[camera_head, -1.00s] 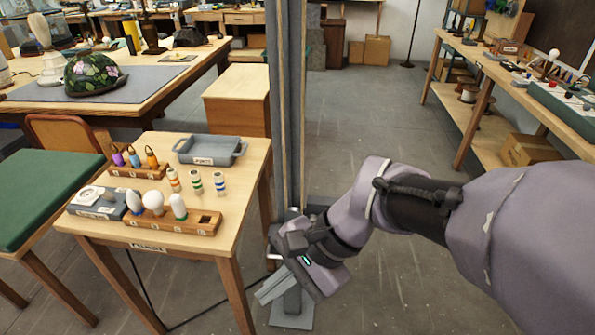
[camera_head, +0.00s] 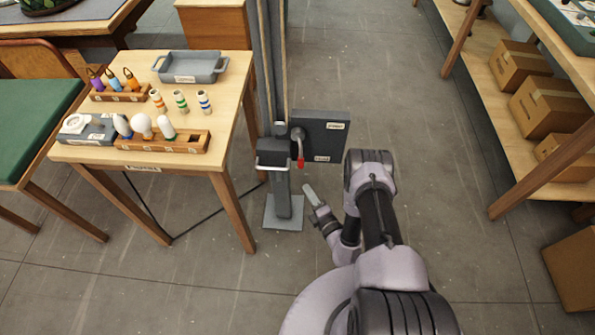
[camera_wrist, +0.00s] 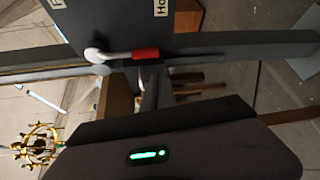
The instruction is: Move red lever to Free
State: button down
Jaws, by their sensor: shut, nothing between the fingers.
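The red lever (camera_head: 300,158) is on a dark panel (camera_head: 333,143) fixed to the grey post. It hangs down from its round pivot, its red grip near the lower label (camera_head: 322,158). In the wrist view the red grip (camera_wrist: 145,54) lies beside a label (camera_wrist: 160,6) starting "Ho"; the other label is cut off there. The upper label (camera_head: 336,126) is too small to read surely in the head view. My gripper (camera_head: 309,192) is shut and empty, below the lever and apart from it.
A small wooden table (camera_head: 225,108) with bulbs, sockets and a grey tray (camera_head: 190,67) stands left of the post. The post's base plate (camera_head: 284,212) is on the floor near my gripper. A shelf with boxes (camera_head: 550,102) is at right; floor between is clear.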

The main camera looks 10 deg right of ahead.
jog(key=b+x, duration=0.4)
jog(key=x, duration=0.5)
jog(key=shift+w, duration=0.35)
jog(key=shift+a, duration=0.1)
